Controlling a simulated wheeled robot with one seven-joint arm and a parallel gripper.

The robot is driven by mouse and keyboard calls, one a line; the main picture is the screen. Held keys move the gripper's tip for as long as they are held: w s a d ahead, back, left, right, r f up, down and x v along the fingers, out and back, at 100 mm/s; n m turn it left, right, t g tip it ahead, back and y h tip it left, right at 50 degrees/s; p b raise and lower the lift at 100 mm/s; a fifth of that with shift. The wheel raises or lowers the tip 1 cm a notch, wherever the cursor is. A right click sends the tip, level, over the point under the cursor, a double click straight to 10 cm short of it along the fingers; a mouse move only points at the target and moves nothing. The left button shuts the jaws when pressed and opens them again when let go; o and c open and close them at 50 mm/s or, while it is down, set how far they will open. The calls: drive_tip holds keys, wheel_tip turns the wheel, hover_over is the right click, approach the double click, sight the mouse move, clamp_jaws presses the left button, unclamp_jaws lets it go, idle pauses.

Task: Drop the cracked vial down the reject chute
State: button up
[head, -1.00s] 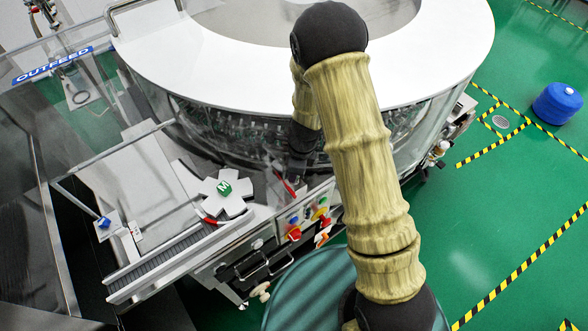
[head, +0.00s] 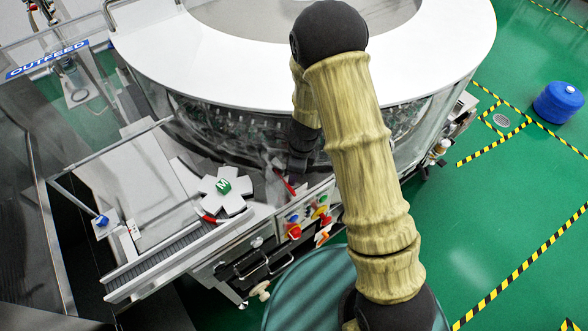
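My gripper (head: 298,168) is the dark end of my arm, low beside the washer's clear side wall. It is small and partly shadowed, and I cannot make out its fingers or anything held in them. I cannot pick out a cracked vial. Many small glass-like pieces (head: 225,125) show blurred behind the clear wall of the round washer (head: 200,75). No opening is clearly recognisable as the reject chute. A red piece (head: 285,182) slants just below and left of my gripper. A white star wheel (head: 236,204) with a green hub lies further left.
A dark ribbed conveyor (head: 165,247) runs along the front left. Coloured buttons (head: 294,230) sit on the front panel. A blue OUTFEED sign (head: 47,59) is at upper left. A blue drum (head: 558,103) stands on the open green floor at right.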

wheel_tip(320, 180, up, 7)
drive_tip(key=d, duration=0.1)
idle(0.3)
idle(1.6)
drive_tip(key=s+d+r+n+t+h+b, duration=0.1)
drive_tip(key=s+d+r+n+t, duration=0.1)
drive_tip(key=s+d+r+n, duration=1)
drive_tip(key=n, duration=0.8)
drive_tip(key=shift+s+d+h, duration=0.25)
drive_tip(key=shift+h, duration=0.15)
drive_tip(key=shift+c, duration=0.2)
